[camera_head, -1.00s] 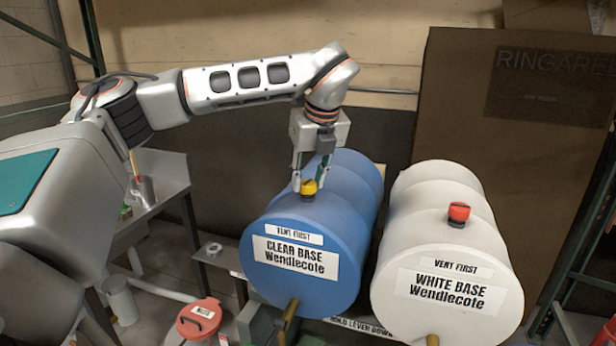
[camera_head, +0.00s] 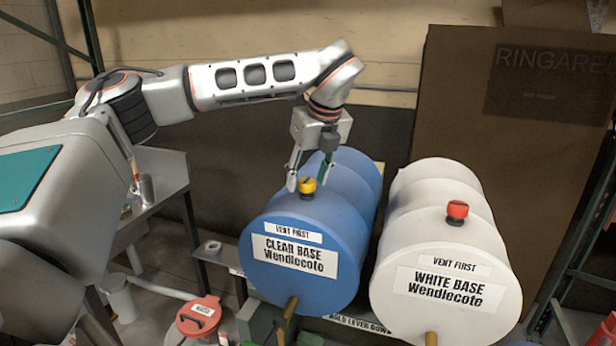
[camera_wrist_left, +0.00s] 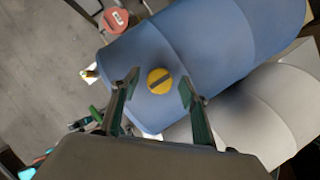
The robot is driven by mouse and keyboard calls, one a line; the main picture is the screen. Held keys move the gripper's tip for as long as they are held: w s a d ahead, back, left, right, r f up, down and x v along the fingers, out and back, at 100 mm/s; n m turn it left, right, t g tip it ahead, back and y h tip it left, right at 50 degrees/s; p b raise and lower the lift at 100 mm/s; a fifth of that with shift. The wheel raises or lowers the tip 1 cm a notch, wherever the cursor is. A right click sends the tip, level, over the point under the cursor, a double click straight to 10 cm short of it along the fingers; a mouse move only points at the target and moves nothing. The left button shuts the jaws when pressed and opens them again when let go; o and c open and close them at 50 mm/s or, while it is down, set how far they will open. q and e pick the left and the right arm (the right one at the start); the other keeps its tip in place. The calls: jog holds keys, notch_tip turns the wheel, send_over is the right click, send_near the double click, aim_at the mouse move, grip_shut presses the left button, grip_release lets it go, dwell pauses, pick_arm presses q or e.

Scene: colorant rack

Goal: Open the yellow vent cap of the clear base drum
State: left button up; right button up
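The clear base drum (camera_head: 290,232) is blue and lies on its side, with a label reading "CLEAR BASE Wendlecote". Its yellow vent cap (camera_head: 307,186) sits on top near the front end. In the left wrist view the cap (camera_wrist_left: 160,81) is round with a dark slot across it. My left gripper (camera_head: 310,182) points down over the cap, its fingers open on either side. The left wrist view shows gaps between the cap and both fingers of the gripper (camera_wrist_left: 160,85). My right gripper is not in view.
A white base drum (camera_head: 440,250) with a red vent cap (camera_head: 457,211) lies close on the right. A red-lidded container (camera_head: 199,316) stands on the floor in front left. A grey table (camera_head: 160,190) is at the left. A large brown box (camera_head: 520,150) stands behind.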

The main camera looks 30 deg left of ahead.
pick_arm(q)
jog(key=v, duration=1.2)
jog(key=shift+a, duration=0.1)
dwell(0.4)
